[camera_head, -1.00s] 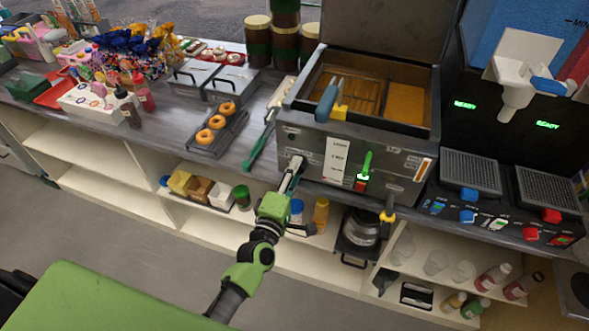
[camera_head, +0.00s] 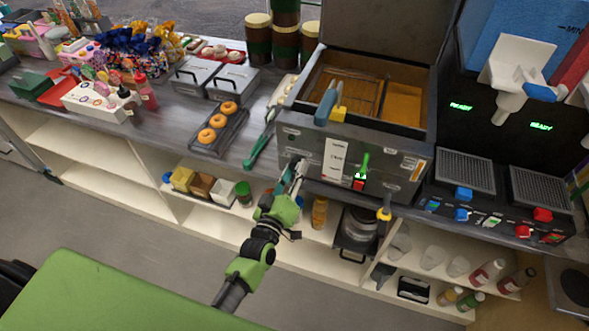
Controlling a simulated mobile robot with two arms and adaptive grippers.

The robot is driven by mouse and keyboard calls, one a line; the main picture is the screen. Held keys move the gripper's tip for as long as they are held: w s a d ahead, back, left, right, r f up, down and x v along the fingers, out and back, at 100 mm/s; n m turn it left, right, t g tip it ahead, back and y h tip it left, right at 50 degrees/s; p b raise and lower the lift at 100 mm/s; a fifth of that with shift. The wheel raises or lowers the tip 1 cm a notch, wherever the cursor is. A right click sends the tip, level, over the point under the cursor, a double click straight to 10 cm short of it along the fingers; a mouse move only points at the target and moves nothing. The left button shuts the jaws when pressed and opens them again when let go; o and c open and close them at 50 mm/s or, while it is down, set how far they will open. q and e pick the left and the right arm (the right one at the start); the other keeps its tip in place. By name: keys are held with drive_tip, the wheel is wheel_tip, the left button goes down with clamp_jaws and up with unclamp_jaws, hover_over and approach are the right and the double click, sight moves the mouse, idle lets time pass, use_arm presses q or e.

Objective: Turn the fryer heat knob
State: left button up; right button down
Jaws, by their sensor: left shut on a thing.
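The fryer (camera_head: 308,136) is a steel box on the counter with its lid up and oil and a wire basket inside. My left gripper (camera_head: 299,168) is at the lower left of the fryer's front panel, its fingers pointing at the panel. It is shut on what appears to be the heat knob. The knob itself is hidden by the fingers, so its turn angle cannot be told. A green lever (camera_head: 363,165) with a red base stands further right on the same panel. My right gripper is out of view.
A rack of doughnuts (camera_head: 236,127) and a green-handled tool (camera_head: 258,149) lie left of the fryer. A yellow-handled tap (camera_head: 384,213) sticks out below its front. Open shelves (camera_head: 120,192) lie below the counter.

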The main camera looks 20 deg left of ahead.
use_arm(q)
drive_tip(key=shift+m, duration=0.7)
drive_tip(key=o, duration=1.1)
drive_tip(key=s, duration=1.2)
drive_tip(key=shift+a, duration=0.2)
drive_tip(key=shift+f, duration=0.1)
